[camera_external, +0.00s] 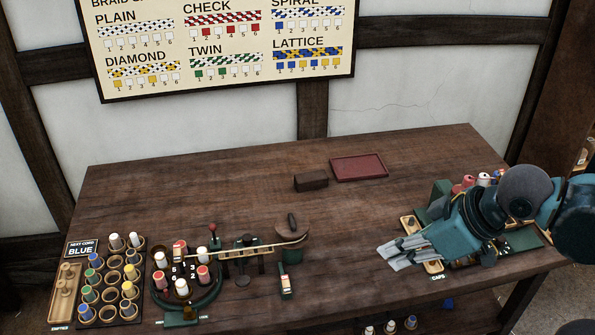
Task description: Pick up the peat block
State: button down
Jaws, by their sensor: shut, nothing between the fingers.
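The peat block is a small dark brown block (311,183) lying on the wooden table near the middle back, just left of a flat red tray. My gripper (386,257) is at the right of the table, pointing left, with grey fingers shut and empty. It is apart from the block, to its right and nearer the front. The block is in plain view.
The red tray (359,168) lies beside the block. A braiding device (188,280) with bobbins and a spool rack (110,285) fill the front left. Trays and spools (468,183) sit around my arm at right. The table (200,190) is clear at back left.

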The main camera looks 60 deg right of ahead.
jog(key=c, duration=3.2)
grip_release()
jog(key=shift+c, duration=0.2)
jog(key=o, duration=2.9)
jog(key=m+t+h+b, duration=0.3)
jog(key=m+h+b, duration=0.4)
send_over(311, 181)
jog(key=s+a, duration=0.8)
jog(key=a, duration=0.3)
notch_tip(311, 181, down, 17)
jog(key=shift+m+h, duration=0.5)
jog(key=shift+h, duration=0.4)
jog(key=w+d+f, duration=0.1)
jog(key=d+f, duration=0.2)
jog(key=f, duration=0.1)
jog(key=w+d+f+b, duration=0.1)
jog(key=d+f, duration=0.2)
jog(key=f, duration=0.1)
jog(key=w+d+f+b, duration=0.1)
jog(key=w+d+f, duration=0.1)
jog(key=f, duration=0.2)
jog(key=shift+d+f, duration=0.1)
jog(key=shift+d, duration=0.3)
